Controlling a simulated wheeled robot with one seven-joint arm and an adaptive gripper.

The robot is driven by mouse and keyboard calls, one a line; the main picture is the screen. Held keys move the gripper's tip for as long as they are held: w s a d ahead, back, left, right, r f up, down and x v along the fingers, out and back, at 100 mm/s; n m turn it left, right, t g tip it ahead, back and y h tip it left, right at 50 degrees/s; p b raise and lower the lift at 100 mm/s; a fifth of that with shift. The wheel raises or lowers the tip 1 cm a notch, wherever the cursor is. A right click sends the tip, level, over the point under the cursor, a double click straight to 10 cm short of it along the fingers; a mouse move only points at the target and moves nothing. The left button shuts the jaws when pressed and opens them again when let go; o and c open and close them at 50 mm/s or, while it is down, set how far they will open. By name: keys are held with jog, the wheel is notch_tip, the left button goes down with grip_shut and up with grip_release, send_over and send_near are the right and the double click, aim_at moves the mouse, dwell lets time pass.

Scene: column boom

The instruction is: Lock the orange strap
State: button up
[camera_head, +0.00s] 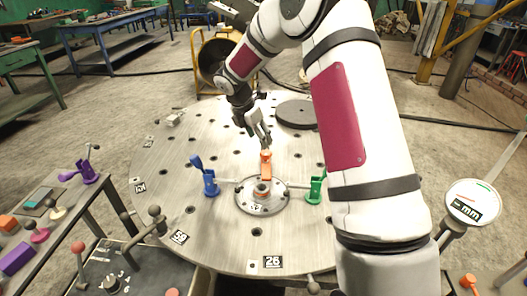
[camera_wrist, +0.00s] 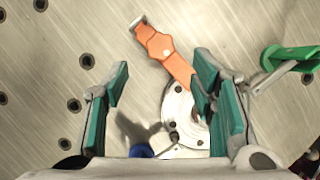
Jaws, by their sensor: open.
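The orange strap (camera_head: 265,168) stands at the far side of the round metal hub (camera_head: 262,208) on the perforated round table. In the wrist view the orange strap (camera_wrist: 163,48) runs from the hub (camera_wrist: 180,118) up and left, with a small metal piece at its far end. My gripper (camera_head: 262,142) is just above and behind the strap in the head view. In the wrist view my gripper (camera_wrist: 162,64) is open, with teal-padded fingers apart. The strap passes between them, closer to the right finger, which hides part of it. I cannot tell whether they touch.
A blue strap piece (camera_head: 208,178) stands left of the hub and a green one (camera_head: 315,187) right of it. A dark disc (camera_head: 297,113) lies at the table's back. A side bench at left holds a purple piece (camera_head: 84,170) and several small parts.

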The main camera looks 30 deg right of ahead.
aim_at(265, 152)
jog(key=x, duration=0.8)
jog(key=shift+d+f+b, duration=0.15)
jog(key=shift+f+b, duration=0.05)
jog(key=shift+b, duration=0.1)
jog(key=c, duration=1.1)
